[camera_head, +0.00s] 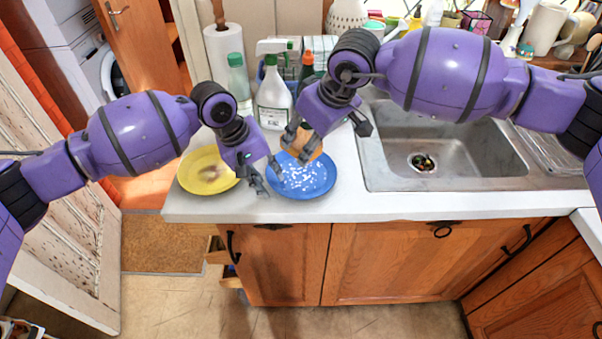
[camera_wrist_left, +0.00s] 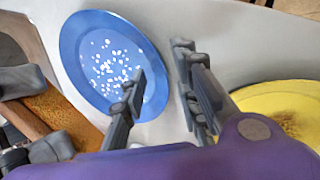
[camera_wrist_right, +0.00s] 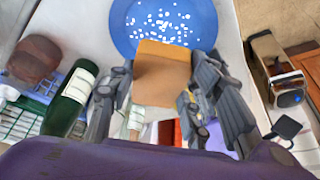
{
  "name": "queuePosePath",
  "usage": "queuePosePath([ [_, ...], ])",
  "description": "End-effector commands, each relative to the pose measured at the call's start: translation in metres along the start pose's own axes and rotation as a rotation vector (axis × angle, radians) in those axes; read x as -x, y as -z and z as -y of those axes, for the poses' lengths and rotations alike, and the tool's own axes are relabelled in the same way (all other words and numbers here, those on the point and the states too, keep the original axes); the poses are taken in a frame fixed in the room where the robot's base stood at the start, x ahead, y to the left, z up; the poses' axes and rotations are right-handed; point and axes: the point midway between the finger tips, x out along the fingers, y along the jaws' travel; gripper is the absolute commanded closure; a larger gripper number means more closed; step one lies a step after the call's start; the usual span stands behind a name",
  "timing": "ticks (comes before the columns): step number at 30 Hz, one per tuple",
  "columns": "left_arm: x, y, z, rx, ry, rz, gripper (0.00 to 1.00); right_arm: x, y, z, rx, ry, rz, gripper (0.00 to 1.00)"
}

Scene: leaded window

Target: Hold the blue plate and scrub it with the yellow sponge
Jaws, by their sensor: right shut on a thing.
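The blue plate (camera_head: 303,181) lies on the counter, speckled with white spots; it also shows in the left wrist view (camera_wrist_left: 84,57) and the right wrist view (camera_wrist_right: 190,33). My left gripper (camera_head: 268,178) is open at the plate's left edge. In the left wrist view one finger overlaps the rim and the other is outside it, with a gap between; contact is unclear. My right gripper (camera_wrist_right: 165,68) is shut on the sponge (camera_wrist_right: 163,80), an orange-yellow block, at the plate's far edge. The sponge also shows in the left wrist view (camera_wrist_left: 70,112).
A yellow plate (camera_head: 198,181) with a brown stain lies left of the blue plate. Spray bottles (camera_head: 273,103) and a paper towel roll (camera_head: 222,50) stand behind. The metal sink (camera_head: 450,145) is to the right. The counter's front edge (camera_head: 330,208) is close to the plate.

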Motion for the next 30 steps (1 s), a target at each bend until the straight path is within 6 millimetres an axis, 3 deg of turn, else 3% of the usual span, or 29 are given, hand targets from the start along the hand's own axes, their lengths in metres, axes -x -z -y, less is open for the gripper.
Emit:
queuePosePath([
  [5,0.012,0.001,0.000,0.000,-0.001,-0.002,0.71,0.000,0.000,0.000,0.000,0.000,0.000,0.75],
  [19,0.103,0.001,0.000,0.000,0.000,-0.003,0.71,0.000,0.000,0.000,0.000,0.000,0.000,0.75],
  [24,0.118,0.000,0.000,0.000,0.001,-0.001,0.71,0.000,0.000,0.000,0.000,0.000,0.000,0.75],
  [30,0.120,0.000,0.000,0.000,0.001,0.000,0.71,0.000,0.000,0.000,0.000,0.000,0.000,0.75],
])
